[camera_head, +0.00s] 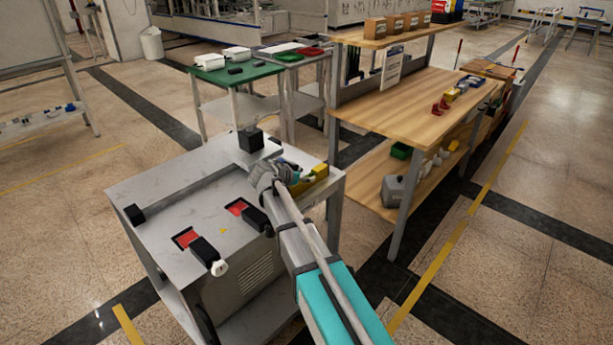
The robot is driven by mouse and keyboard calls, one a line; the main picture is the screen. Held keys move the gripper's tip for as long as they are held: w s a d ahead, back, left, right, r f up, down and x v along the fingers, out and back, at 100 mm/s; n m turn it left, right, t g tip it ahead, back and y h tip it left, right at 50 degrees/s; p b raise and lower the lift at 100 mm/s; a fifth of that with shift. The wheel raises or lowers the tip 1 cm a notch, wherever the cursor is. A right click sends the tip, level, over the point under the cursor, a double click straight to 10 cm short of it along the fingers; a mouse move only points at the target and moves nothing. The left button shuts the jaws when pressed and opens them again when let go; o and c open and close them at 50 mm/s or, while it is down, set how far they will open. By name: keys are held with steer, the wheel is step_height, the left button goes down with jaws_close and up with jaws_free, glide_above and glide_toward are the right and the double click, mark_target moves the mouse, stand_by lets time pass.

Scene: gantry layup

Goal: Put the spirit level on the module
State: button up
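A yellow bar (310,181), which looks like the spirit level, is at the back right edge of a grey metal-topped unit. I take this unit (165,188) to be the module, but cannot be sure. My gripper (284,172) is just left of the yellow bar, low over the unit's top. My wrist and arm hide part of both. I cannot tell whether the fingers touch or hold the bar, or whether it rests on the top.
Black posts and handles with red plates (186,238) stand on the unit's top. A wooden bench (420,100) with small parts and boxes is at the right. A green-topped table (235,72) is behind. Open floor lies left.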

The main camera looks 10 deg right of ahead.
steer(key=shift+r, duration=0.15)
steer(key=shift+s+a+r+p, duration=0.3)
steer(key=shift+a+r+p, duration=0.1)
steer(key=shift+p, duration=0.15)
steer(key=p+v, duration=0.5)
steer(key=v, duration=0.5)
steer(key=shift+s+a, duration=0.2)
steer(key=shift+a, duration=0.2)
steer(key=s+d+f+n+g+y, duration=0.2)
steer(key=s+d+f+n+y, duration=0.1)
steer(key=s, duration=0.4)
steer(key=s+d+f+n+g+y, duration=0.2)
steer(key=s+d+f+n+y, duration=0.1)
steer(key=s, duration=0.5)
steer(key=s+d+f+n+g+y, duration=0.3)
steer(key=s+n, duration=0.1)
steer(key=s, duration=0.4)
steer(key=shift+d+f+n+y, duration=0.2)
steer(key=shift+f+n+y, duration=0.15)
steer(key=shift+n+y, duration=0.05)
